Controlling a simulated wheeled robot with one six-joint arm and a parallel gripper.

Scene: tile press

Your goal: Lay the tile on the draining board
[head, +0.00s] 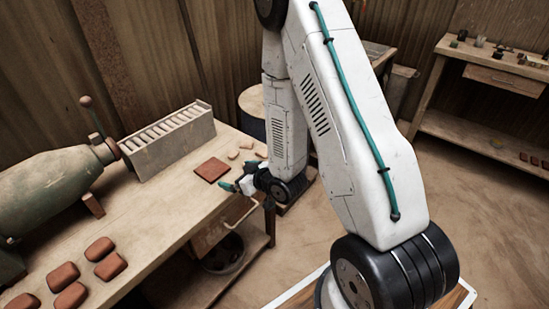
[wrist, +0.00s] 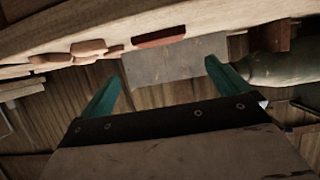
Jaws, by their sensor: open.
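A flat square red-brown tile (head: 211,169) lies on the wooden bench, near its right end. It also shows edge-on in the wrist view (wrist: 158,37), which looks upside down. My gripper (head: 238,177) has teal fingers spread apart with nothing between them. It is at the bench edge, just right of the tile and apart from it. Both fingers show in the wrist view (wrist: 162,69). A pale grey slotted block (head: 168,143) stands on the bench behind the tile. A surface behind my arm (head: 377,50) is partly hidden. I cannot tell which is the draining board.
Several red-brown blocks (head: 98,249) lie at the front left of the bench (head: 140,215). Small pale pieces (head: 246,144) lie beyond the tile. A green press-like cylinder (head: 55,190) with a lever stands at left. A shelf table (head: 490,60) stands far right; open floor lies before it.

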